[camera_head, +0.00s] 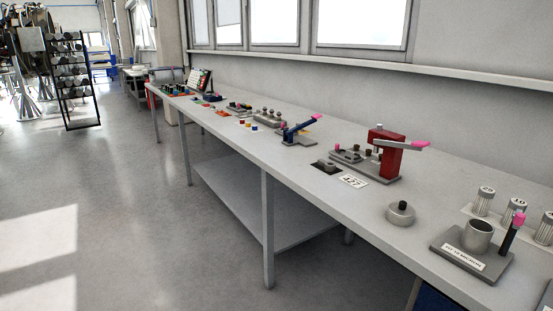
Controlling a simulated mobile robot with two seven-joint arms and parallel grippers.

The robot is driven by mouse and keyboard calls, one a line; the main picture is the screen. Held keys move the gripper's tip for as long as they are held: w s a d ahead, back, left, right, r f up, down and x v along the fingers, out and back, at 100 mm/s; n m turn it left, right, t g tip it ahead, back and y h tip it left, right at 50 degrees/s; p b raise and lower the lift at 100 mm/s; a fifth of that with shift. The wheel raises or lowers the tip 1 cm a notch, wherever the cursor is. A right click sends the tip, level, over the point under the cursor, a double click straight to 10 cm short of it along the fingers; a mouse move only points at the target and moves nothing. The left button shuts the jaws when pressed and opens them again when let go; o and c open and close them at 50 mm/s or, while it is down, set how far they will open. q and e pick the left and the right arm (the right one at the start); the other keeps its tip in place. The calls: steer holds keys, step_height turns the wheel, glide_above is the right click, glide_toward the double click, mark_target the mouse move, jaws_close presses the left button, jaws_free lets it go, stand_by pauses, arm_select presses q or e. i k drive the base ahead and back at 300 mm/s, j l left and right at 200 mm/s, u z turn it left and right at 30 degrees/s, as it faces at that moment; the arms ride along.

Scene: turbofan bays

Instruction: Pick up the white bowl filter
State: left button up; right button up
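Several pale ribbed cylinders, which look like filter elements, stand on a white sheet at the right of the bench. One is at the left (484,202), one in the middle (512,211), and one at the picture's right edge (545,229). I cannot tell which is the white bowl filter. In front of them, a grey fixture (447,246) labelled "FIT 10 MICRON" carries an open metal cup (479,236) and a pink-tipped lever (514,231). A round grey lid-like part (400,213) with a dark knob lies to the left. Neither gripper is in view.
The long grey bench (330,205) runs along the wall under the windows. A red press (387,160) with a pink-tipped handle and a blue lever tool (301,131) stand on it. A dark rack (75,80) stands far left. The floor (130,200) before the bench is clear.

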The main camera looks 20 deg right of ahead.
mark_target(514, 204)
steer(key=i+j+z, duration=0.3)
steer(key=z, duration=0.2)
steer(key=i+j+z, duration=0.7)
steer(key=j+z, duration=0.25)
steer(key=j, duration=0.2)
